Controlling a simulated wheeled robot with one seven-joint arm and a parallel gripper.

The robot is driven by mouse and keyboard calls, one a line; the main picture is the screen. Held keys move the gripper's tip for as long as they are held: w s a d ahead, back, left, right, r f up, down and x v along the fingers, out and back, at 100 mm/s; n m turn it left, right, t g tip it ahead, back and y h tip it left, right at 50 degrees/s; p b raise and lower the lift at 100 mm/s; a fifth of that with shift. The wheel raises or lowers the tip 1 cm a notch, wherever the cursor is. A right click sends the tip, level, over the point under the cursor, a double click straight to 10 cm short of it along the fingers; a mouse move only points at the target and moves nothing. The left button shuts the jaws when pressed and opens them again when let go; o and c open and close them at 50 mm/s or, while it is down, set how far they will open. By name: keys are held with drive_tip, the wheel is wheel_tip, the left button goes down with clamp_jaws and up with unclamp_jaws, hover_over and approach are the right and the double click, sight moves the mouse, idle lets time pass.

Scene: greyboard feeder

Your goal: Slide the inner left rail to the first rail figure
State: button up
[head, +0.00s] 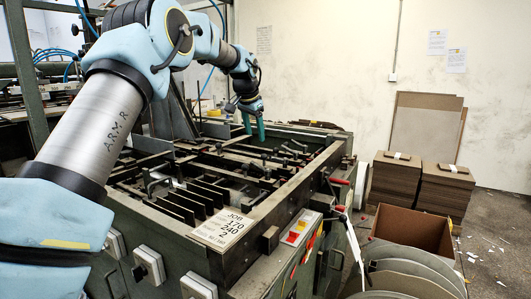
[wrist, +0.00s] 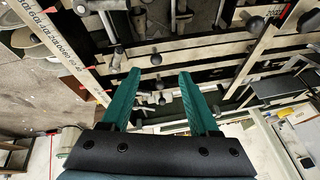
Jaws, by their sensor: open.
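The feeder (head: 250,222) is a dark green machine with a frame of long bars, slats and clamps on top. My gripper (head: 254,128) points down over the far part of the frame. In the wrist view my green-fingered gripper (wrist: 160,76) is open, with nothing held between the fingers. A black round knob (wrist: 156,59) shows just beyond the fingertips. A numbered scale (wrist: 55,45) with red marks runs at the left. I cannot tell which bar is the inner left rail.
A second scale bar (wrist: 268,38) and more black knobs (wrist: 254,24) lie at the right of the wrist view. Red-tipped levers (head: 338,181) stick out from the feeder's right side. Board stacks (head: 442,188) and an open box (head: 415,230) stand on the floor at right.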

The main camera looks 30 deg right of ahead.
sight(263, 155)
drive_tip(key=p+x, duration=0.1)
drive_tip(key=x, duration=0.2)
drive_tip(key=d+p+x, duration=0.1)
drive_tip(key=x, duration=0.3)
drive_tip(key=d+p+x, duration=0.1)
drive_tip(key=x, duration=0.3)
drive_tip(key=shift+s+a+r, duration=0.1)
drive_tip(key=shift+s+r, duration=0.05)
drive_tip(key=shift+r, duration=0.15)
clamp_jaws()
idle(1.0)
